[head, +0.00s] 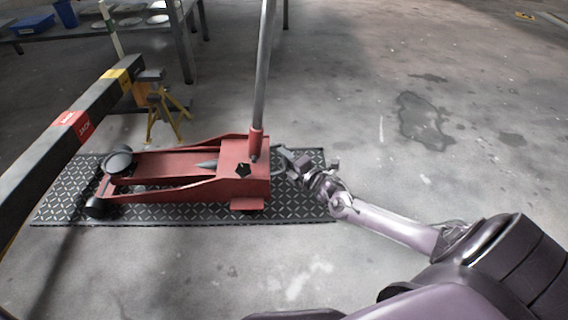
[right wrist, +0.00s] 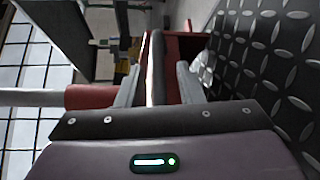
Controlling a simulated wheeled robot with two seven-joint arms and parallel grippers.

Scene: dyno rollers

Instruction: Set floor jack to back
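The red floor jack (head: 185,168) lies on a black diamond-plate mat (head: 60,210), with its round saddle (head: 119,162) and front wheels at the left. Its grey handle (head: 263,75) rises nearly upright from the red socket at its right end. My right gripper (head: 281,160) is at the jack's right end, low beside the handle's base. Gaps show beside that part, and contact is unclear. My left gripper is out of view.
A long dark beam (head: 40,150) with red and yellow labels runs along the left, close to the saddle end. A yellow jack stand (head: 163,110) stands behind the mat. A table with a blue tray (head: 27,24) is at the back left.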

